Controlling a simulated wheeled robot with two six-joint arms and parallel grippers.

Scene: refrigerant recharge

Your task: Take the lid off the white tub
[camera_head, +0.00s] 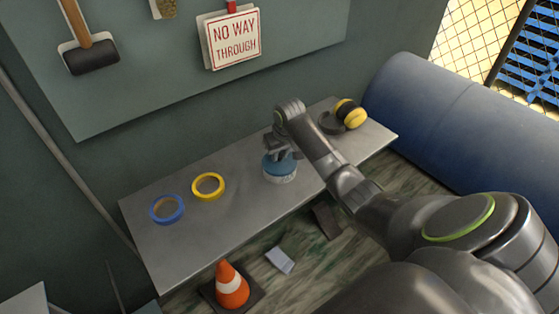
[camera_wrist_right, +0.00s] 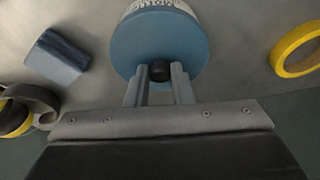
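The white tub (camera_head: 281,179) stands on the grey shelf, with its round blue lid (camera_head: 278,166) on top. In the right wrist view the lid (camera_wrist_right: 150,45) covers most of the tub (camera_wrist_right: 165,3), whose lettered white side shows at the top edge. I see no clear gap between lid and tub. My left gripper is not in view.
A small blue block (camera_wrist_right: 57,57) shows in the right wrist view. A traffic cone (camera_head: 232,287) stands below the shelf.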

